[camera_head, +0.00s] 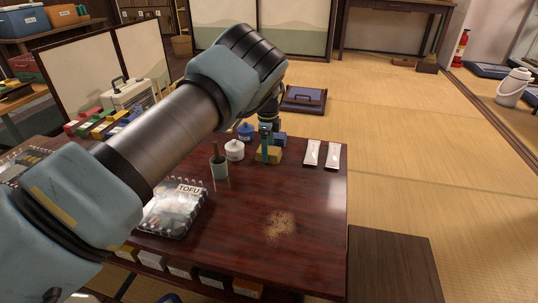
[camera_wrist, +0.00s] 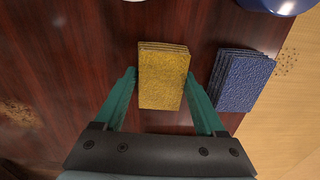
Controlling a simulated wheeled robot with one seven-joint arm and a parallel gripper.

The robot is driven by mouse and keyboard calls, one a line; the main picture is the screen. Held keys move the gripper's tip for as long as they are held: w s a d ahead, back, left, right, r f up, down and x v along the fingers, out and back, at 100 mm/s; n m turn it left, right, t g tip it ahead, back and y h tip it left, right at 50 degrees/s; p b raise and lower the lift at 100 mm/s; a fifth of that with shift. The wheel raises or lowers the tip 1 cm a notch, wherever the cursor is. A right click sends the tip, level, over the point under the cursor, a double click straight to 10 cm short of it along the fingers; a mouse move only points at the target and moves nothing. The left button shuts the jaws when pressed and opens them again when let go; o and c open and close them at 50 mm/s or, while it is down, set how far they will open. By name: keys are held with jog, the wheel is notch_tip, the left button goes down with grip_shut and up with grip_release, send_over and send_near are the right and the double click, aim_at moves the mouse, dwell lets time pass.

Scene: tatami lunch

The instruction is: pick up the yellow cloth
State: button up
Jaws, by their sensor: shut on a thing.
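The yellow cloth (camera_head: 269,157) is a folded, textured stack near the far edge of the dark red wooden table (camera_head: 318,212). In the wrist view, the yellow cloth (camera_wrist: 163,88) lies between the two teal fingers of my gripper (camera_wrist: 161,76), one along each side. My gripper (camera_head: 266,149) is shut on it. I cannot tell whether the cloth is touching the table or just above it. A matching blue cloth (camera_wrist: 240,80) lies just right of it, apart from the right finger; it also shows in the head view (camera_head: 280,139).
A tofu pack (camera_head: 173,212) and crumbs (camera_head: 280,225) are nearer. The table's right front is clear.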

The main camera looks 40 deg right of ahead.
jog(key=c, duration=0.7)
notch_tip(320, 180, up, 10)
jog(key=p, duration=0.3)
jog(key=shift+c, duration=0.2)
